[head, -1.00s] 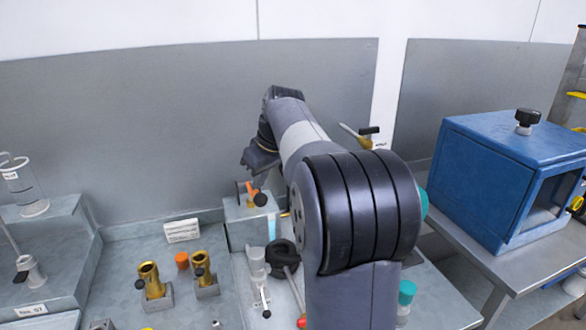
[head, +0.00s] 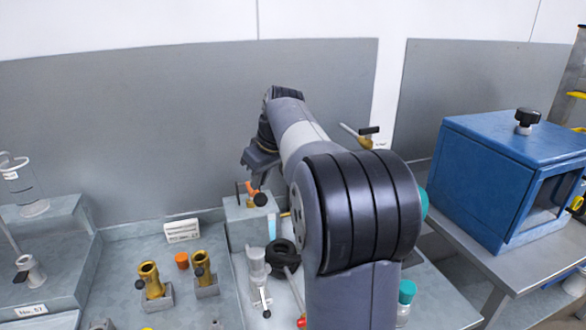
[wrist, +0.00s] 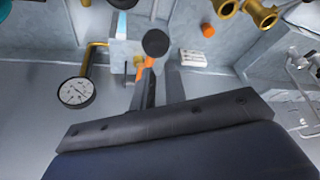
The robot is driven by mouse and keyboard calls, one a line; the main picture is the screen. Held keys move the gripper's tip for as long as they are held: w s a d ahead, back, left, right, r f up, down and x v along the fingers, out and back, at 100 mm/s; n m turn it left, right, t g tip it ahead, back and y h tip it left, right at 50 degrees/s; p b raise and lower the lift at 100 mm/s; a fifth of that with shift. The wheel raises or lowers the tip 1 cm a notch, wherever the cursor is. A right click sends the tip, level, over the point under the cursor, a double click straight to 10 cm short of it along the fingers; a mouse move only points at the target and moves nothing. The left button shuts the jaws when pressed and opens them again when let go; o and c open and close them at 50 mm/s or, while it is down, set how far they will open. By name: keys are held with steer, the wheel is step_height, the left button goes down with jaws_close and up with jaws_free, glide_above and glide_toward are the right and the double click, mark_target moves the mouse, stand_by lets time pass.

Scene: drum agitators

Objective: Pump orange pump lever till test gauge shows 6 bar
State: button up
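The orange pump lever (head: 251,188) stands on a pale block (head: 236,212) at the back of the bench. In the wrist view the lever (wrist: 147,64) ends in a round black knob (wrist: 155,43). My gripper (head: 262,166) is at the lever; in the wrist view its two dark fingers (wrist: 160,82) stand apart, with the lever close by the left one. Whether they touch it I cannot tell. The white round test gauge (wrist: 76,92) hangs on a brass pipe left of the lever in the wrist view; its reading is too small to tell. My arm may hide it in the head view.
Two brass fittings (head: 150,280) and a small orange cap (head: 182,261) stand left of the block, near a white label (head: 182,231). A clear valve piece (head: 256,268) and a black ring (head: 283,252) are in front. A blue cabinet (head: 490,180) stands right.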

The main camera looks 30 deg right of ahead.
step_height(320, 180, down, 14)
steer(key=s+b, duration=0.1)
steer(key=b, duration=0.9)
steer(key=r+p, duration=0.8)
steer(key=r, duration=0.1)
steer(key=r+p, duration=0.5)
steer(key=shift+w+d, duration=0.15)
steer(key=shift+w, duration=0.15)
steer(key=shift+f, duration=0.1)
step_height(320, 180, down, 14)
steer(key=s+b, duration=0.1)
steer(key=b, duration=0.9)
steer(key=r+p, duration=0.8)
steer(key=r, duration=0.1)
steer(key=w+r+p, duration=0.1)
steer(key=r+p, duration=0.3)
steer(key=r, duration=0.1)
steer(key=shift+d, duration=0.2)
steer(key=shift+f, duration=0.1)
